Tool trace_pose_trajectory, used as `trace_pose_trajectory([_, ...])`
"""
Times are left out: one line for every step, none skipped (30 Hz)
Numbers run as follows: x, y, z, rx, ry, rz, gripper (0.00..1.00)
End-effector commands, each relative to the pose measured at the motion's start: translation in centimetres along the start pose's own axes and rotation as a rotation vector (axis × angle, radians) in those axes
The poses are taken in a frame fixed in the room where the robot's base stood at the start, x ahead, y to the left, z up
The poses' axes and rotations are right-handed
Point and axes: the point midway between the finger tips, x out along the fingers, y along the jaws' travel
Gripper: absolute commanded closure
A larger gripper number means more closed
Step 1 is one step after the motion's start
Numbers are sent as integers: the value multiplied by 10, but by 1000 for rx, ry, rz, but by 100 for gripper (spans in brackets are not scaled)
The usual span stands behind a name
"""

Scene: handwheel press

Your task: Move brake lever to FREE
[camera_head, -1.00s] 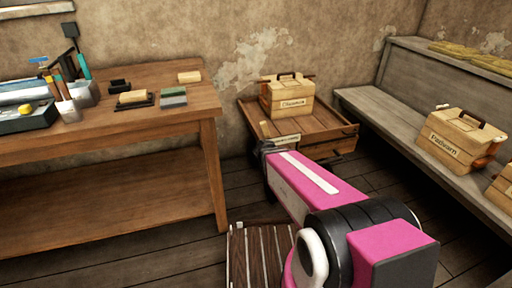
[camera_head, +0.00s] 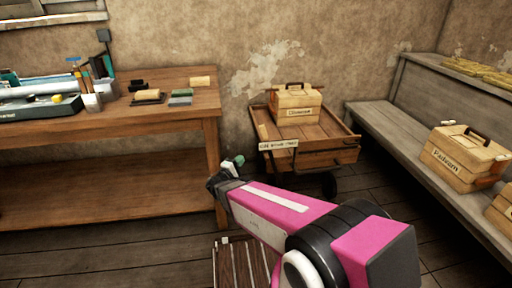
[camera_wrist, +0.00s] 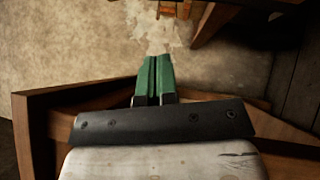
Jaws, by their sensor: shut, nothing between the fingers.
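My gripper (camera_head: 233,163) reaches out at the end of my pink and black arm, in front of the wall between the workbench and the cart. Its green fingers are pressed together and empty, as the wrist view also shows (camera_wrist: 157,60). A low wooden cart (camera_head: 335,156) stands behind and to the right of my gripper, with a pale label strip (camera_head: 278,144) on its near left corner. The label is too small to read. I cannot make out a brake lever in either view.
A wooden workbench (camera_head: 165,110) with tools and brushes stands at left. A wooden box (camera_head: 296,105) sits on the cart. A grey bench (camera_head: 405,140) with a labelled box (camera_head: 462,160) runs along the right. A slatted board (camera_head: 240,265) lies on the floor near my arm.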

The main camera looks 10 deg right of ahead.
Motion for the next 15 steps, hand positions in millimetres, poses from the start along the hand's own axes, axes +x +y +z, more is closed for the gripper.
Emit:
trace_pose_trajectory([0, 0, -1, -1, 3, 5, 100])
trace_pose_trajectory([-1, 1, -1, -1, 4, 6, 100])
trace_pose_trajectory([-1, 1, -1, -1, 4, 7, 100])
trace_pose_trajectory([-1, 1, -1, -1, 4, 6, 100])
trace_pose_trajectory([-1, 1, -1, -1, 3, 6, 100])
trace_pose_trajectory([-1, 1, -1, -1, 3, 6, 100])
trace_pose_trajectory([-1, 1, -1, -1, 3, 5, 100])
trace_pose_trajectory([-1, 1, -1, -1, 3, 5, 100])
trace_pose_trajectory([0, 0, -1, -1, 3, 5, 100])
trace_pose_trajectory([0, 0, -1, -1, 3, 5, 100])
trace_pose_trajectory([0, 0, -1, -1, 2, 4, 100])
trace_pose_trajectory([2, 0, -1, -1, 2, 4, 100])
trace_pose_trajectory([3, 0, -1, -1, 2, 4, 100])
trace_pose_trajectory([6, 0, -1, 0, 2, 4, 100])
trace_pose_trajectory([9, 0, -1, 0, 1, 4, 100])
